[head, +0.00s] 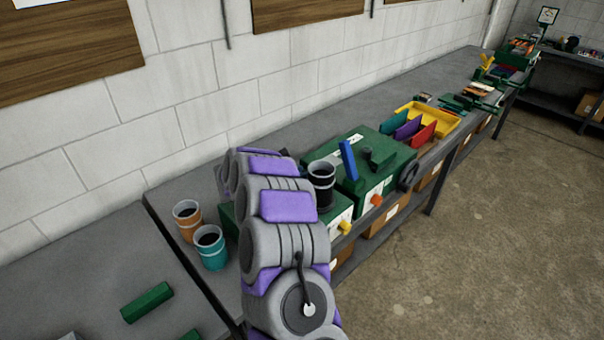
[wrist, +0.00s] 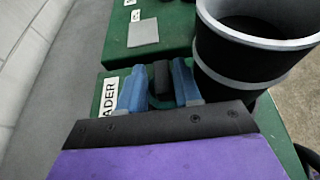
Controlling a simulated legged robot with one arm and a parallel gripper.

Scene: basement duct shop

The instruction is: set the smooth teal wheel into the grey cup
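My gripper (wrist: 160,85) shows in the wrist view, its two blue fingers set apart. Between them are a dark upright block (wrist: 162,78) and a dark teal curved edge, perhaps the wheel; I cannot tell whether the fingers grip either. A green surface lies behind the fingers. A near-black cup (wrist: 245,75) with a pale grey rim and band stands upright close to the right finger. It also shows in the head view (head: 322,190), just right of my arm. No cup is plainly grey. My arm hides the gripper in the head view.
An orange cup (head: 187,222) and a teal cup (head: 210,250) stand left of my arm. A large green box (head: 350,165) with a blue lever (head: 348,160) is beyond the dark cup. A yellow tray (head: 440,115) stands farther along the bench against the wall.

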